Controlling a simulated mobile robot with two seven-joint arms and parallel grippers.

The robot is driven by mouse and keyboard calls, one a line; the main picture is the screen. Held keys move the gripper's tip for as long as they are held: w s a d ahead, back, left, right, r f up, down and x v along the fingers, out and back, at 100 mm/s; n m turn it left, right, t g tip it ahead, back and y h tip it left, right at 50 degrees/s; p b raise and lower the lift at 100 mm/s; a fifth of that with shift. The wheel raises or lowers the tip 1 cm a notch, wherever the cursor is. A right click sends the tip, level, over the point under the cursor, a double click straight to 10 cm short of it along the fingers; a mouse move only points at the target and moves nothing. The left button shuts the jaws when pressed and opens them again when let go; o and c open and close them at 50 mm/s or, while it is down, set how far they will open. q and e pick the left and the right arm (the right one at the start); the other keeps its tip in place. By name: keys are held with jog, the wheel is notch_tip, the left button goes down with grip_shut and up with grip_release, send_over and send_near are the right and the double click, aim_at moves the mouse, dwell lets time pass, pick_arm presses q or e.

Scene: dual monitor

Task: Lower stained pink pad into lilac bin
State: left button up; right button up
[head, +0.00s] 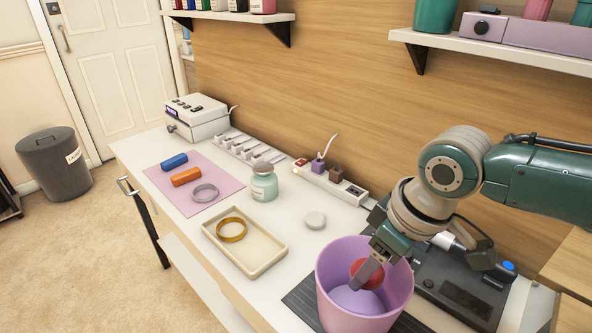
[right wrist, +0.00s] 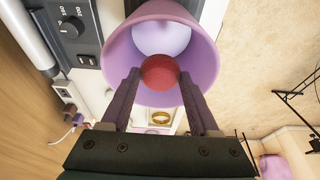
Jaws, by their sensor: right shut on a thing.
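The lilac bin (head: 345,314) stands on the counter at the lower middle of the head view, its mouth upward. It also shows in the right wrist view (right wrist: 120,48), with a pale lilac bottom. The stained pad looks red and rounded (head: 360,267) rather than pink. My right gripper (head: 366,279) is shut on the pad, which shows between the fingertips in the right wrist view (right wrist: 160,72). Gripper and pad overlap the bin's mouth; their exact height against the rim is hard to tell. One finger partly hides the pad. My left gripper is out of view.
A dark device (head: 450,290) with a blue button stands right of the bin. A cream tray (head: 270,260) with a gold ring lies to its left. A shelf (head: 490,50) hangs above.

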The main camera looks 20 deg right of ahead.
aim_at(365, 289)
jog(key=shift+f+b, duration=2.2)
jog(key=shift+f, duration=0.8)
jog(key=shift+f+b, duration=1.85)
jog(key=shift+f, duration=0.35)
jog(key=o, duration=1.4)
jog(key=shift+c, duration=0.2)
jog(key=shift+r, duration=0.1)
